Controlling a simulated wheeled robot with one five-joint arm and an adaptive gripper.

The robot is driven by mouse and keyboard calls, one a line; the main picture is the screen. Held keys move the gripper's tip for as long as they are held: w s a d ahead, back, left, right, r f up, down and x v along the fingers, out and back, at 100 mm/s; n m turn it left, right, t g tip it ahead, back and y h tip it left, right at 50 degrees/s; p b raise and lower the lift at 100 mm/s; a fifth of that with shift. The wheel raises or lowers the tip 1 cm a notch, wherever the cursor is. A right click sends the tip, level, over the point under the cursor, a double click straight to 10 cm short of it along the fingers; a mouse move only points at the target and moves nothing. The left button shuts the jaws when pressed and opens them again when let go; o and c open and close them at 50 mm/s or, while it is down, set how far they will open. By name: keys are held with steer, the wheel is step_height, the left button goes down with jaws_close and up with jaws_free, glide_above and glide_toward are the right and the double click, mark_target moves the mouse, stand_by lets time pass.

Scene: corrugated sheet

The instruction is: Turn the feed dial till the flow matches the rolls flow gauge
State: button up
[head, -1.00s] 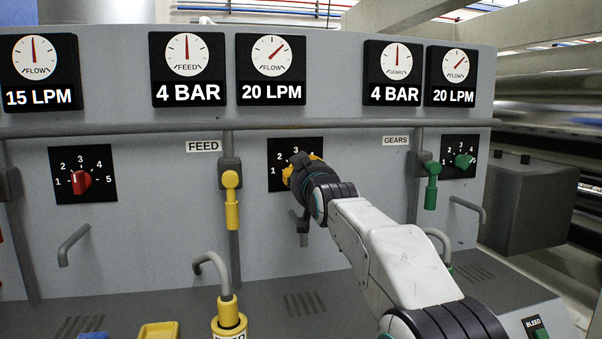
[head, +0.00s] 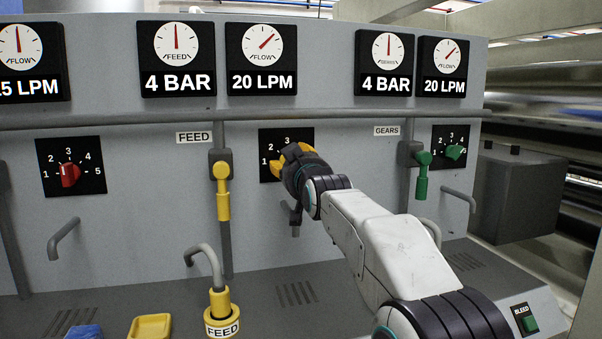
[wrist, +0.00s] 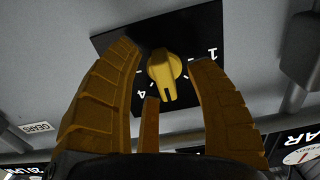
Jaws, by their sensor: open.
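The yellow feed dial (wrist: 164,70) sits on a black numbered plate (wrist: 110,42) in the wrist view, which is upside down. Its notched end points down in that view, to the right of the 4. My gripper (wrist: 163,62) is open, with one finger on each side of the dial and gaps visible. In the head view my gripper (head: 297,160) covers most of the dial. The feed flow gauge (head: 262,45) above reads 20 LPM. The leftmost flow gauge (head: 20,45) above the red dial (head: 69,174) reads 15 LPM; it is partly cut off, and no rolls label shows.
A yellow lever (head: 222,190) on a pipe is left of my gripper; a green lever (head: 423,175) and green dial (head: 455,152) are right. A grey rail (head: 330,118) runs above the dials. A grey hooked pipe (head: 205,255) rises below. A yellow tray (head: 150,326) lies front left.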

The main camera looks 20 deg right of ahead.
steer(key=s, duration=1.1)
steer(key=shift+p, duration=0.3)
steer(key=s+f+g+p, duration=0.4)
steer(key=s+g+p, duration=0.3)
steer(key=s+p, duration=0.5)
steer(key=s+f+g+p, duration=0.4)
steer(key=s+g+p, duration=0.3)
steer(key=s+p, duration=0.6)
steer(key=s, duration=0.8)
steer(key=shift+a+g, duration=0.2)
steer(key=shift+g, duration=0.1)
